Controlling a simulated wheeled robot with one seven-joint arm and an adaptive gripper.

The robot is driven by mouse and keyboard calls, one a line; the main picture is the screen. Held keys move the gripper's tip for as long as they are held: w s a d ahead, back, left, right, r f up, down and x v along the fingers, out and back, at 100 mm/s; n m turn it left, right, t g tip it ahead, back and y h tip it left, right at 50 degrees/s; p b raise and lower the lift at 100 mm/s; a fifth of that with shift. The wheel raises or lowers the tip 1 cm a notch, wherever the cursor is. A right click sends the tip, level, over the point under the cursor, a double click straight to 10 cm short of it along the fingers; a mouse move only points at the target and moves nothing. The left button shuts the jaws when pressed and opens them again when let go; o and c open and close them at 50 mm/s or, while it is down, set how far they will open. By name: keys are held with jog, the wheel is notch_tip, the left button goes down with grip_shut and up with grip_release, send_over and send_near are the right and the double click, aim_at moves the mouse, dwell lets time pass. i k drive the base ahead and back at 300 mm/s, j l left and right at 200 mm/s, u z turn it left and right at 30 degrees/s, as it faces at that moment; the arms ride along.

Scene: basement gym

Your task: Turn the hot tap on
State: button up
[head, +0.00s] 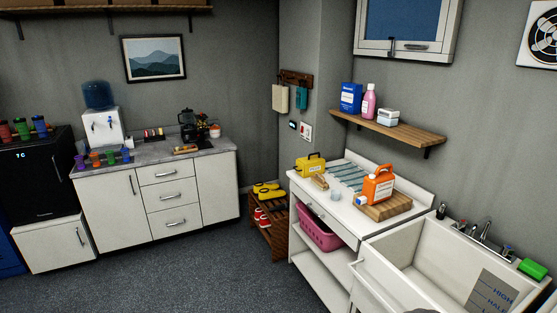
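A white utility sink (405,250) stands at the lower right. A metal faucet (484,231) rises at its back edge, with a small handle on each side. The left handle (462,224) is small, and I cannot make out its colour mark. The right handle (507,249) looks bluish. No running water is visible at the spout. A white water dispenser (102,128) with a blue bottle (97,94) stands on the far left counter. It has small taps on its front, too small to read. My gripper is not in view.
A white workbench (325,226) left of the sink holds an orange jug (378,184) and a yellow case (310,166). A green block (532,268) sits by the faucet. A wooden shoe rack (268,230) stands against the wall. The carpet (190,270) between counters is clear.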

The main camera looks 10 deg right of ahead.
aim_at(461, 224)
jog(key=i+j, duration=0.1)
jog(key=i, duration=0.4)
jog(key=i+j+z, duration=0.1)
jog(key=i, duration=0.35)
jog(key=i+j, duration=0.2)
jog(key=i, duration=0.25)
jog(key=i+j, duration=0.15)
jog(key=i, duration=0.35)
jog(key=i+z, duration=0.3)
jog(key=z, duration=0.15)
jog(key=i+z, duration=0.3)
jog(key=z, duration=0.2)
jog(key=i+j+z, duration=0.15)
jog(key=i+z, duration=0.15)
jog(key=z, duration=0.15)
jog(key=i+z, duration=0.2)
jog(key=z, duration=0.25)
jog(key=i+j+z, duration=0.1)
jog(key=z, duration=0.35)
jog(key=i+j+z, duration=0.2)
jog(key=z, duration=0.25)
jog(key=i, duration=0.1)
